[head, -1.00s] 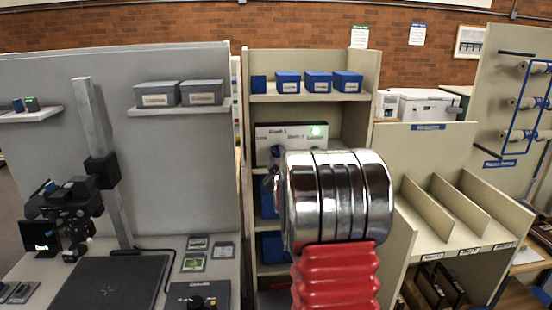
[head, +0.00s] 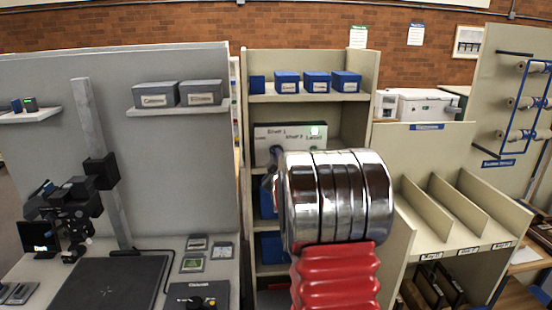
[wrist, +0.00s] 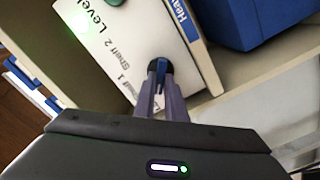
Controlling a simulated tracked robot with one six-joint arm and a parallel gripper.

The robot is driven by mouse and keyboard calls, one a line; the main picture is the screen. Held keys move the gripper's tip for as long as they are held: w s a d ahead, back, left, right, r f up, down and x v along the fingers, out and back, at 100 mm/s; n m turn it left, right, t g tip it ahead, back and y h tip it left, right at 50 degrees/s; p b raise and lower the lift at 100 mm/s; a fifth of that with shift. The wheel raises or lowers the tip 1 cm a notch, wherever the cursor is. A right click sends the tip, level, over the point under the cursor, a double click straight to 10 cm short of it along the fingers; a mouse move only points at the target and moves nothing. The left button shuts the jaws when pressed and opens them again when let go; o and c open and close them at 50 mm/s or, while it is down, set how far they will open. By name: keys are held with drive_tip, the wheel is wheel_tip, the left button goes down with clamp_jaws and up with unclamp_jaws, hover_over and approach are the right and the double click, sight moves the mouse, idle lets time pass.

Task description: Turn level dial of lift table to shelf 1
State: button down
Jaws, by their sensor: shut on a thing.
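The level dial (wrist: 160,66) is a dark round knob with a blue pointer on a white panel (wrist: 138,30). The panel carries the words Level, Shelf 2 and Shelf 1. My gripper (wrist: 160,78) is shut on the dial, one finger on each side of the pointer. The fingers cover part of the dial, and I cannot tell exactly which mark the pointer meets.
Blue boxes (head: 317,82) stand on the shelf above the panel. A large blue box (wrist: 250,18) lies close to the dial in the wrist view. A grey partition and a desk with a dark board (head: 110,285) are at left; an empty slotted rack (head: 455,205) is at right.

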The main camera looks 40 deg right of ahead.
drive_tip(key=shift+w+d+f+m, duration=0.1)
drive_tip(key=shift+f+m, duration=0.1)
drive_tip(key=shift+m, duration=0.3)
drive_tip(key=shift+d+f+m, duration=0.1)
drive_tip(key=shift+f+m, duration=0.05)
drive_tip(key=shift+m, duration=4.25)
drive_tip(key=c, duration=2)
unclamp_jaws()
drive_tip(key=shift+o, duration=1)
drive_tip(key=shift+r, duration=0.2)
